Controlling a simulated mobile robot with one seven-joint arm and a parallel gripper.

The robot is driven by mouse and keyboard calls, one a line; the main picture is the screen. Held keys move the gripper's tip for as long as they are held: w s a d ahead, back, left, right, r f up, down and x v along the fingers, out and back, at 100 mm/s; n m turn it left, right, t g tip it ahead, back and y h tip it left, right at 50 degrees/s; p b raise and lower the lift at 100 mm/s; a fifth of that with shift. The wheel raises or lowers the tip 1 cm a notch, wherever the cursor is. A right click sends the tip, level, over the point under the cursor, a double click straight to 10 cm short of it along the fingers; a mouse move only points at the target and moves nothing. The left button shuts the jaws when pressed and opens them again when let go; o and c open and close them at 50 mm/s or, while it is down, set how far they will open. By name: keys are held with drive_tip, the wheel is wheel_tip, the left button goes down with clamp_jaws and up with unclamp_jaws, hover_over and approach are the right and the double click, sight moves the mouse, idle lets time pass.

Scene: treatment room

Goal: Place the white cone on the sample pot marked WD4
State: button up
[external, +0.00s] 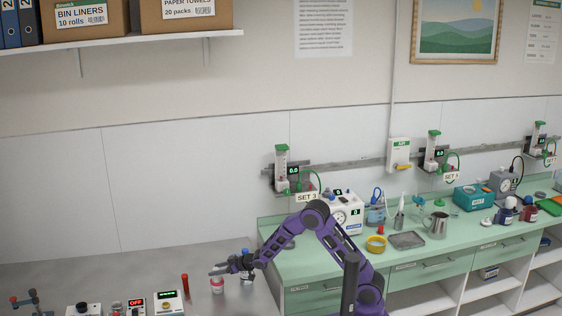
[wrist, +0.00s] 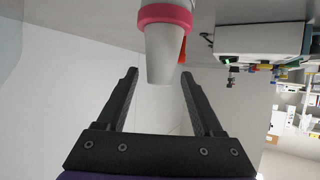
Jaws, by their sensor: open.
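In the external view a small white pot with a pink band (external: 217,286) stands just below the fingertips. No WD4 marking is readable.
A blue-topped item (external: 246,276) stands close to the gripper. A red tube (external: 185,284) and a white box with a green display (external: 168,300) are to the left. The green counter (external: 300,262) at right holds several instruments. Bare bench lies behind the pot.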

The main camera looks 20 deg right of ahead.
drive_tip(key=v, duration=1.1)
drive_tip(key=shift+w+d, duration=0.1)
